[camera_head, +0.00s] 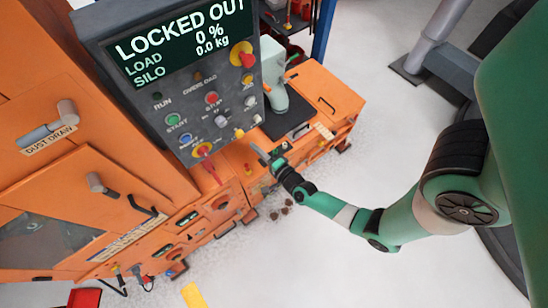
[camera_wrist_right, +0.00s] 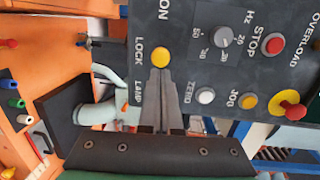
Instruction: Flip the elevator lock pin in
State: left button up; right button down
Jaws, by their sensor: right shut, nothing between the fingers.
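The control panel (camera_head: 180,75) stands at upper centre in the head view, its screen reading LOCKED OUT, LOAD 0 % and 0.0 kg. My right gripper (camera_head: 261,153) is just right of the panel's lower corner. In the right wrist view its fingers (camera_wrist_right: 164,78) are shut together and empty, in front of the panel face just below the yellow lock lamp (camera_wrist_right: 161,57). I cannot tell whether they touch it. I cannot clearly make out the lock pin. My left gripper is not in view.
Orange cabinets (camera_head: 105,220) fill the left, with handles and a grey-blue pull. A red knob on yellow (camera_head: 203,150) is on the panel's lower edge. A pale green machine (camera_head: 275,85) stands on a black pad behind the gripper. The pale floor at lower centre is mostly clear.

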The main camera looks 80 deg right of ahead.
jog(key=f+p+v, duration=0.1)
jog(key=v, duration=0.7)
jog(key=shift+s+a+r, duration=0.2)
jog(key=shift+s+r, duration=0.1)
jog(key=shift+r, duration=0.25)
